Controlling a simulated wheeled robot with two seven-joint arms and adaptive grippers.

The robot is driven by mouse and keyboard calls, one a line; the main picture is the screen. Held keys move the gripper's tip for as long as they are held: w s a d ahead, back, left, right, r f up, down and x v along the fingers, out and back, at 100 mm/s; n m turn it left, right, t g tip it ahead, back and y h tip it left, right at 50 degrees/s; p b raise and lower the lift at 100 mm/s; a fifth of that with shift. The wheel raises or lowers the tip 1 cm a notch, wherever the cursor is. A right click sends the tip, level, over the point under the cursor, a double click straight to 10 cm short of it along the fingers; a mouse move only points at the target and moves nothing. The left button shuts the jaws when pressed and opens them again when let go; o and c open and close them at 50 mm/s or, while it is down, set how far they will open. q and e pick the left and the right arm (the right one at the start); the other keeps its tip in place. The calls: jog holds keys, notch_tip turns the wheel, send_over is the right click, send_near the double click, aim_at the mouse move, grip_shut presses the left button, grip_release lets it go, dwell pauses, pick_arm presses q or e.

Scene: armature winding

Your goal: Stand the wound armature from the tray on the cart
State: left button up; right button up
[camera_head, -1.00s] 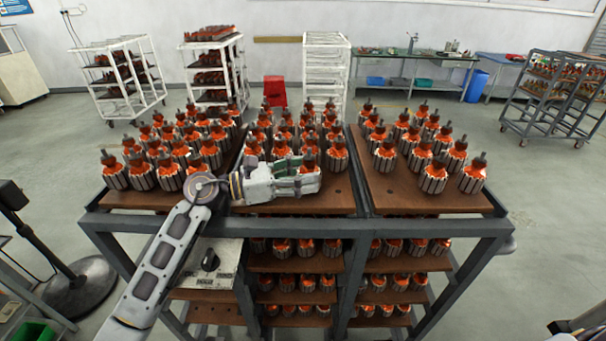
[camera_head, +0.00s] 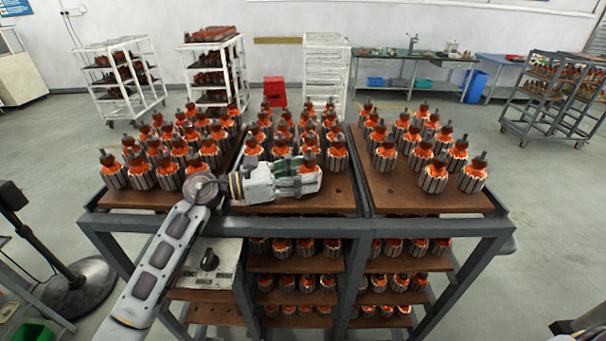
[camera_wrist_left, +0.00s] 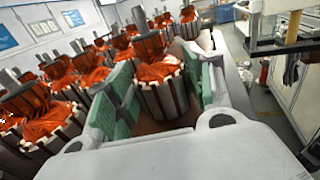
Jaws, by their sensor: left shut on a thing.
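My left gripper (camera_head: 308,182) is over the front of the middle board of the cart (camera_head: 405,228). It is shut on a wound armature (camera_head: 309,158), which has orange windings, a dark top and a grey slotted core. In the left wrist view the same armature (camera_wrist_left: 165,95) stands upright between the green finger pads of the left gripper (camera_wrist_left: 160,100). Brown board shows just below it. The fingers hide its base in the head view, so I cannot tell whether it touches the board. I cannot make out a separate tray.
Rows of upright armatures (camera_head: 170,177) crowd the left board, close behind and beside my gripper. Another armature (camera_head: 337,155) stands just right of the held one. The front of the right board (camera_head: 400,200) has bare room. A grey box with a black knob (camera_head: 209,261) sits below.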

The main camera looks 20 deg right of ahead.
pick_arm(q)
jog(key=shift+r, duration=0.1)
jog(key=o, duration=1.5)
jog(key=shift+o, duration=0.2)
jog(key=shift+a, duration=0.1)
jog(key=shift+s+a, duration=0.1)
jog(key=shift+a, duration=5.8)
notch_tip(320, 180, up, 10)
